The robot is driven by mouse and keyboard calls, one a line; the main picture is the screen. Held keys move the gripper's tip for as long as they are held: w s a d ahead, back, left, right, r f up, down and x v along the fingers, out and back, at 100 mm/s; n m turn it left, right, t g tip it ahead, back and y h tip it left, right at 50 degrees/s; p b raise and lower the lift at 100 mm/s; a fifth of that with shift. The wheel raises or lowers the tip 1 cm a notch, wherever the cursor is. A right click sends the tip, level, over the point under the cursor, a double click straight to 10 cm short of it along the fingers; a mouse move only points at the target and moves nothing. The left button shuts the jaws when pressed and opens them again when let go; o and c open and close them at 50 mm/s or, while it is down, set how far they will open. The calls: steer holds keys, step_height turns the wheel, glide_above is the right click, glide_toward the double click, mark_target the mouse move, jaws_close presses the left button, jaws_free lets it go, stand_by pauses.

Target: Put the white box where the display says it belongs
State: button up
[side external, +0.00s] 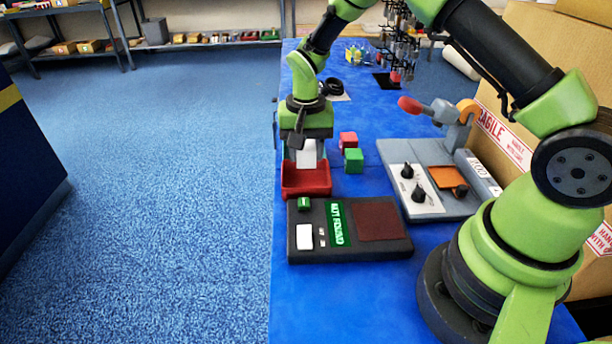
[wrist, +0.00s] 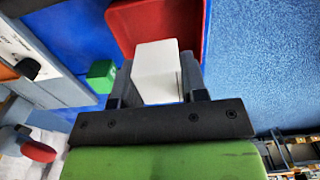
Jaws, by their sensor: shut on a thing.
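My gripper (side external: 306,150) points down and is shut on the white box (side external: 306,156), which sits upright between the fingers in the wrist view (wrist: 157,72). The box is at the red tray (side external: 306,184), by its far side in the side view; I cannot tell whether it touches the tray floor. The tray also shows beyond the box in the wrist view (wrist: 125,20). The green display (side external: 338,224), with white lettering turned sideways, is on a dark console (side external: 365,250); I cannot read it surely.
A red cube (side external: 348,140) and a green cube (side external: 354,161) stand right of the tray. A grey panel with knobs and an orange plate (side external: 425,205) lies further right. The dark console has a brown square pad (side external: 378,220). The blue table's left edge is close to the tray.

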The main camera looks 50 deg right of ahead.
mark_target(306, 185)
steer(key=shift+f, duration=2.9)
steer(key=shift+f, duration=0.15)
steer(key=o, duration=1)
